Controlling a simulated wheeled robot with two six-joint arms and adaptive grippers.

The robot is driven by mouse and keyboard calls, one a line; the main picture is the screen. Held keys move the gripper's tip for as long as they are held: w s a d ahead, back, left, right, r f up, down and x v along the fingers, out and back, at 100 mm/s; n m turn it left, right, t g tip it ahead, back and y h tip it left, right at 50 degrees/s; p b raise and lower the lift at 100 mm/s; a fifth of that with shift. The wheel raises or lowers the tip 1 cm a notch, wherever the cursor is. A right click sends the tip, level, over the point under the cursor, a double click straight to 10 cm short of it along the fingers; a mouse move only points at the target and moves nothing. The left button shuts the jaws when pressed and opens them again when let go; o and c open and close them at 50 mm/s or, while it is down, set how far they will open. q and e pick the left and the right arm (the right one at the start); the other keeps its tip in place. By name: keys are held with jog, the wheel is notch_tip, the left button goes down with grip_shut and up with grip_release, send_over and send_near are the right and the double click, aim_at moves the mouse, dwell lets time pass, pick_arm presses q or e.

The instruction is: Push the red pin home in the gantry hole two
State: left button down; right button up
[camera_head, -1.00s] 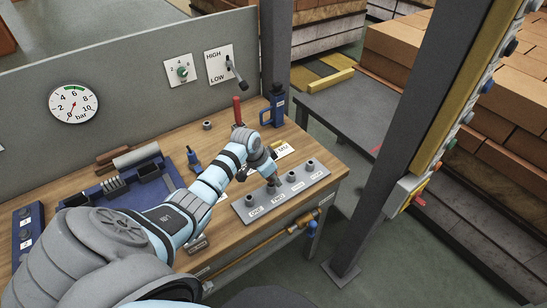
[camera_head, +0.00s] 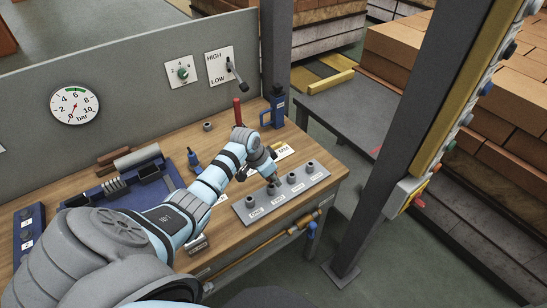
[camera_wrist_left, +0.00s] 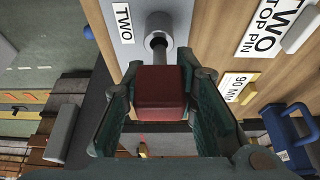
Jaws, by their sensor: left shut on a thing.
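My left gripper (camera_head: 271,181) is low over the grey plate (camera_head: 283,198) at the bench's front edge, at the second collar from the left. In the left wrist view its fingers (camera_wrist_left: 165,110) are shut on the block-shaped head of the red pin (camera_wrist_left: 160,88). The pin's silver shank runs from the head to the mouth of a grey collar (camera_wrist_left: 158,24). A label beside the collar reads TWO (camera_wrist_left: 123,22). The shank lines up with the collar; how deep it sits cannot be told. The pin is hidden in the head view. My right gripper is not in view.
Other collars stand beside it, including one at the left (camera_head: 249,201) and one at the right (camera_head: 310,167). A grey post (camera_head: 395,130) stands right of the bench.

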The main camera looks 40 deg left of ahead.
pick_arm(q)
jog(key=shift+f+b, duration=0.8)
jog(key=shift+f, duration=0.4)
dwell(0.5)
jog(key=c, duration=1.2)
grip_release()
jog(key=v, duration=1.2)
jog(key=shift+s, duration=0.1)
